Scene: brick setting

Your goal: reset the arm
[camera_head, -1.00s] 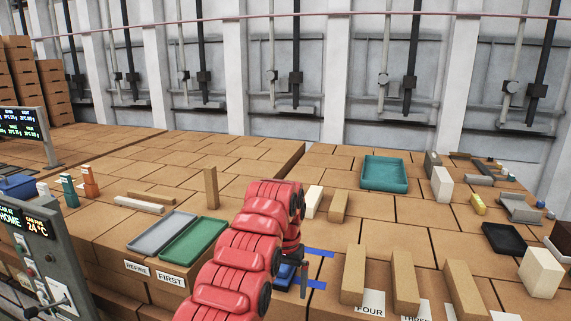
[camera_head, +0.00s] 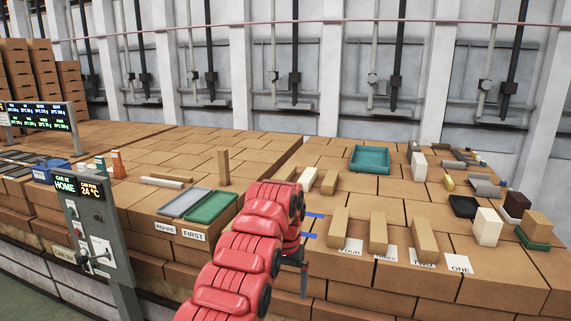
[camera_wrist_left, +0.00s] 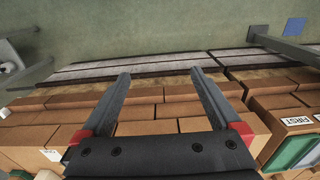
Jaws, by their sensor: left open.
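My red left arm (camera_head: 245,255) comes up from the bottom of the head view and ends in my left gripper (camera_head: 303,280), whose dark fingers point down beside the front edge of the brick platform. In the left wrist view my left gripper (camera_wrist_left: 160,75) is open, with two dark fingers apart and nothing between them. Below them lie the brick wall's edge and the green floor (camera_wrist_left: 130,35). My right gripper is not in view.
A green tray (camera_head: 211,207) and a grey tray (camera_head: 185,203) lie left of the arm. Several tan blocks (camera_head: 378,234) stand by number cards at right. A teal tray (camera_head: 370,159) lies farther back. A grey control post (camera_head: 100,230) stands at left.

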